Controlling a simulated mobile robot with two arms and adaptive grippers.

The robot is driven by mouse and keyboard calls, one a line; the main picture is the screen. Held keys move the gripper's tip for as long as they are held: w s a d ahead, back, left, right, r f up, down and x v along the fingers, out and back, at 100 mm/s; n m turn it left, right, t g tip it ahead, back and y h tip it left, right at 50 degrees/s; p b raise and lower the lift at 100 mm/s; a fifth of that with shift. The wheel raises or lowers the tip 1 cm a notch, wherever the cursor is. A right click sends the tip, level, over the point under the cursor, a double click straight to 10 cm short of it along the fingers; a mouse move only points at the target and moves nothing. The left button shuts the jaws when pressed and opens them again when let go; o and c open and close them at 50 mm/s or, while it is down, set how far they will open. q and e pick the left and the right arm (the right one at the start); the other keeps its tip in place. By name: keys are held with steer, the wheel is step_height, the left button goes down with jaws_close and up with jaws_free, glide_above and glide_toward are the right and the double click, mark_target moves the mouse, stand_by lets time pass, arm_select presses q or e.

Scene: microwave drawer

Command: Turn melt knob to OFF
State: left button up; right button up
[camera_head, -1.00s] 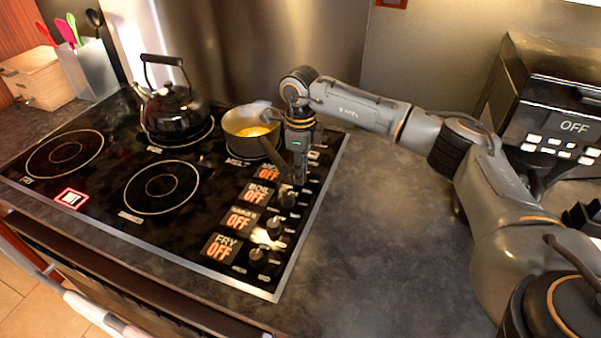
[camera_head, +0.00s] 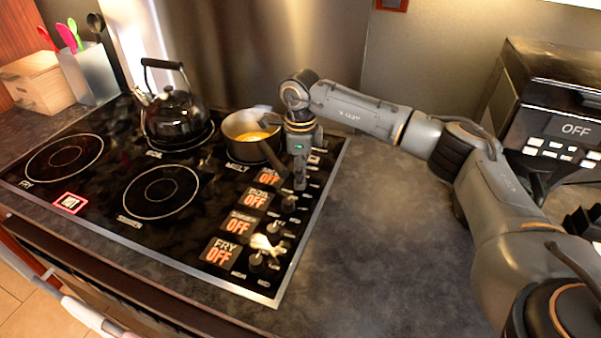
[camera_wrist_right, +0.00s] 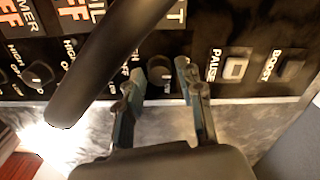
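The melt knob (camera_wrist_right: 160,73) is a round black knob on the stove's control strip, seen in the right wrist view. My right gripper (camera_wrist_right: 161,97) has its two fingers apart, one on each side of this knob. A gap shows between them, and I cannot tell whether either finger touches the knob. In the head view the right gripper (camera_head: 300,186) points down at the far end of the knob row and hides the knob. The melt display (camera_wrist_right: 172,12) is cut off in the wrist view, so its reading cannot be told. My left gripper is not in view.
A pot (camera_head: 245,130) with yellow content stands beside my gripper; its dark handle (camera_wrist_right: 105,55) crosses the wrist view close to the fingers. A black kettle (camera_head: 175,118) stands behind. Other displays, such as fry (camera_head: 220,252), read OFF. The counter (camera_head: 380,250) at right is clear.

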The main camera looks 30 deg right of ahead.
step_height(320, 180, up, 12)
stand_by(0.6)
stand_by(0.4)
